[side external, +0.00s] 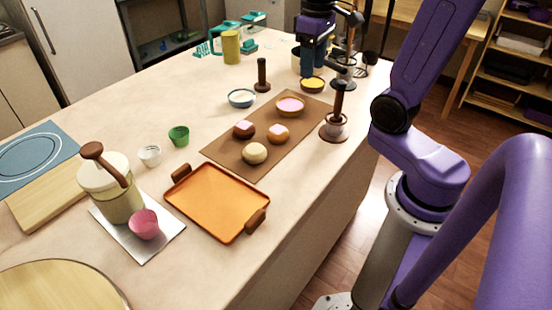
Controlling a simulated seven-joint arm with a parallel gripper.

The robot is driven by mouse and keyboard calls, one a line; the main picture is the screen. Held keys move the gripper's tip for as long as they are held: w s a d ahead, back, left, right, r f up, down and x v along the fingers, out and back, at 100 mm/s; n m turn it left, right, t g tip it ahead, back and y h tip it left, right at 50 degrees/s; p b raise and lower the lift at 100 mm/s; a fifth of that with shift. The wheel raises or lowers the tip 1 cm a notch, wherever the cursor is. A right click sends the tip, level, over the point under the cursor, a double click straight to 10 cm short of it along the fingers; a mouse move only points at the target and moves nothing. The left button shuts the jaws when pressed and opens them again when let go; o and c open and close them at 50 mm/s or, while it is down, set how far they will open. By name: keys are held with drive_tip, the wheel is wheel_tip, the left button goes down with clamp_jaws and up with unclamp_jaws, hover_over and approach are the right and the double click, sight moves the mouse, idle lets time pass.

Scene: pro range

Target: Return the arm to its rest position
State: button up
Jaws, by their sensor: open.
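My gripper (313,66) hangs at the top centre, over the far part of the counter. Its dark blue fingers point down and look apart, with nothing seen between them. A small bowl with yellow contents (313,84) is just below the fingertips in the picture; I cannot tell the height between them. My purple arm fills the right side, and part of its link to the gripper is out of the frame.
A brown board (226,152) holds buns and a pink-filled bowl (290,105). A tamper-like tool (338,115) stands near the counter's right edge. An orange tray (215,205), beige canister (115,195) and pink cup (145,224) are nearer. A yellow mug (231,48) stands behind.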

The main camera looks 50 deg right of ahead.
drive_tip(key=s+a+f+n, duration=0.4)
drive_tip(key=s+a+n, duration=0.1)
drive_tip(key=s, duration=0.3)
drive_tip(key=s+a+f+n, duration=0.3)
drive_tip(key=s+a+n, duration=0.3)
drive_tip(key=s+a, duration=0.2)
drive_tip(key=shift+s+f, duration=0.35)
drive_tip(key=shift+s, duration=0.1)
